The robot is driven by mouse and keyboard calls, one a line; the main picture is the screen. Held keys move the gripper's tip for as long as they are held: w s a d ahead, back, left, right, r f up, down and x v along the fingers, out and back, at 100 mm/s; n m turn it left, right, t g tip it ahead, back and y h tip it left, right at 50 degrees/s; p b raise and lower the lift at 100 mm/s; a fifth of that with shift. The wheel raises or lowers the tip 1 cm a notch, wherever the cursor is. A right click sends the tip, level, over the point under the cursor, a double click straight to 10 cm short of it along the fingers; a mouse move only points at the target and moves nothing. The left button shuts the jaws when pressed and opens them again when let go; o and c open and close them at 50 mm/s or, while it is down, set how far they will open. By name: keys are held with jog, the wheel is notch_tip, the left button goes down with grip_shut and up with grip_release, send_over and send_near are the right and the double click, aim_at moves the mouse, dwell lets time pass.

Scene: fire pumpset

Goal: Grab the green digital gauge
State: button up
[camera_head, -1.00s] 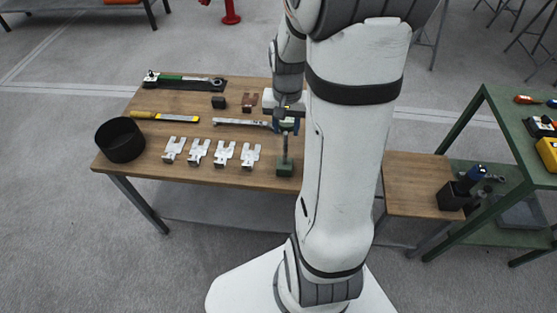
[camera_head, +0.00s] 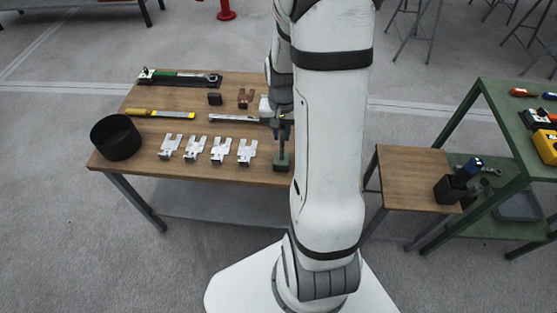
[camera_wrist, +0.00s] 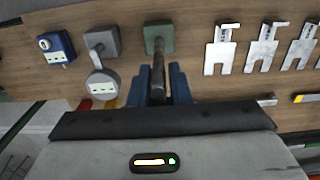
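A green block (camera_wrist: 160,38) with a dark upright stem (camera_wrist: 157,75) stands on the wooden table, seen from above in the wrist view. It also shows in the head view (camera_head: 281,163), near the table's right front part. I see no display on it; its upper end is hidden by my gripper. My gripper (camera_wrist: 158,72) has its two blue fingers on either side of the stem, with a small gap seeming to show between them and the stem. In the head view my gripper (camera_head: 281,126) is above the green block, partly hidden by my arm.
A grey gauge (camera_wrist: 102,83) and a blue gauge (camera_wrist: 57,49) stand beside the stem in the wrist view. Several metal brackets (camera_head: 220,150), a black bowl (camera_head: 117,137) and a yellow-handled tool (camera_head: 160,114) lie on the table. A green shelf (camera_head: 495,140) stands to the right.

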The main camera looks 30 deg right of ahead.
grip_shut()
dwell(1.0)
